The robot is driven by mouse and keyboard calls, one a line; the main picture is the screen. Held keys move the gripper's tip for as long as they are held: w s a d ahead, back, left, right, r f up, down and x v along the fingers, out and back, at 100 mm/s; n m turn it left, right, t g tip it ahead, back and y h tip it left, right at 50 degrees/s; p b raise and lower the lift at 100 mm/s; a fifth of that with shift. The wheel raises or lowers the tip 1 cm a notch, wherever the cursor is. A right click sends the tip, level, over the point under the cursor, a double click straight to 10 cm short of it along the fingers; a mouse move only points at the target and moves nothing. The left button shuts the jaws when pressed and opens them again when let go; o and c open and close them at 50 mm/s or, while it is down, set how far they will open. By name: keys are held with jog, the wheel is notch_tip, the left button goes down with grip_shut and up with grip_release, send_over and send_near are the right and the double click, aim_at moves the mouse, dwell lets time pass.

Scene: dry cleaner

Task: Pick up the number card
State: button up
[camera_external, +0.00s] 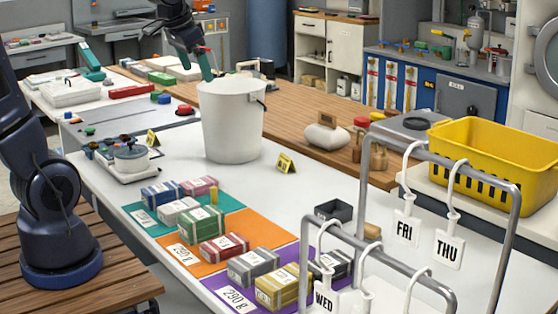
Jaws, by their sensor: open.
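Two small yellow number cards stand like tents on the white table. One number card (286,163) is just right of the white bucket, with a dark marking on its face. The other number card (152,138) is left of the bucket, behind a small scale-like device. My gripper (197,62) has teal fingers and hangs at the bucket's upper left rim in the picture, well above both cards. It is open, and I see nothing held in it. The exact figures on the cards are too small to read.
The tall white bucket (232,125) stands between the cards. Several wrapped bundles lie on coloured mats in front. A grey metal rack (512,225) with hanging day tags rises at the right front. A yellow basket (490,165) stands behind it. Bare white table surrounds the right card.

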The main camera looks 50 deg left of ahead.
jog(key=w+a+f, duration=0.2)
jog(key=w, duration=0.4)
jog(key=w+a+f, duration=0.1)
jog(key=w+f, duration=0.1)
jog(key=w, duration=0.4)
jog(key=m+h, duration=0.1)
send_near(285, 156)
jog(key=x, duration=0.5)
jog(key=shift+s+d+f, duration=0.1)
jog(key=shift+s+d, duration=0.05)
jog(key=shift+s, duration=0.15)
jog(key=shift+w+x, duration=0.15)
jog(key=shift+x, duration=1.25)
jog(key=shift+w+x, duration=0.2)
jog(key=shift+x, duration=1.2)
jog(key=c, duration=1)
